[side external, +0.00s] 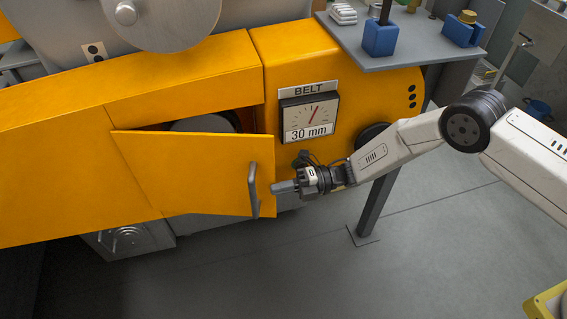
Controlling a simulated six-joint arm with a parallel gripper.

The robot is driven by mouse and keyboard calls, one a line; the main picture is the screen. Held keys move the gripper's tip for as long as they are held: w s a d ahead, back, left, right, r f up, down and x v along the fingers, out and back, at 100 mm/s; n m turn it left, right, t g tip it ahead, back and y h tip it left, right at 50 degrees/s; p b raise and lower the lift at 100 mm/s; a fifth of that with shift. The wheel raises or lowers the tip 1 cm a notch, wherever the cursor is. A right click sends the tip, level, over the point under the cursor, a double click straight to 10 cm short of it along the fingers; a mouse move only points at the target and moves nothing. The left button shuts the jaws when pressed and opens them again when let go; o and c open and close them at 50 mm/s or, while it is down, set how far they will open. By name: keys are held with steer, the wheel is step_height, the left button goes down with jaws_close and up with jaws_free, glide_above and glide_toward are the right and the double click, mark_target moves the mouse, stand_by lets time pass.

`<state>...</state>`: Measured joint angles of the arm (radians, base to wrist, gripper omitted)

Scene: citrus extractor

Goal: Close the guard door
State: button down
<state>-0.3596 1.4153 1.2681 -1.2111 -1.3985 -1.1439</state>
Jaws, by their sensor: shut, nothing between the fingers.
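The yellow guard door (190,172) stands partly open on the front of the yellow machine. Its hinge side is at the left, and its right edge stands out from the frame. A dark opening with a grey round part (203,124) shows above the door's top edge. The grey bar handle (254,188) is upright near the door's right edge. My gripper (274,188) is shut and empty, just right of the handle and pointing left. I cannot tell whether its fingertips touch the handle or the door edge.
A belt gauge (309,117) reading 30 mm is on the machine above my gripper. The floor (330,270) in front is clear. A yellow-edged object (548,305) is at the lower right.

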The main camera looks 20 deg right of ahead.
steer(key=shift+s, duration=0.1)
stand_by(0.3)
steer(key=d, duration=0.8)
stand_by(0.7)
steer(key=shift+s, duration=0.15)
steer(key=s+a+r+m+t+h, duration=0.25)
steer(key=s+a+m+t, duration=0.25)
steer(key=a+m+t, duration=0.45)
steer(key=s+d+m+t+h, duration=0.2)
steer(key=s+m+t+h, duration=0.1)
steer(key=s+t+h, duration=0.3)
steer(key=s+h, duration=0.1)
steer(key=s, duration=0.1)
steer(key=shift+s+f+h, duration=0.15)
steer(key=shift+s+h, duration=0.15)
steer(key=shift+h, duration=0.05)
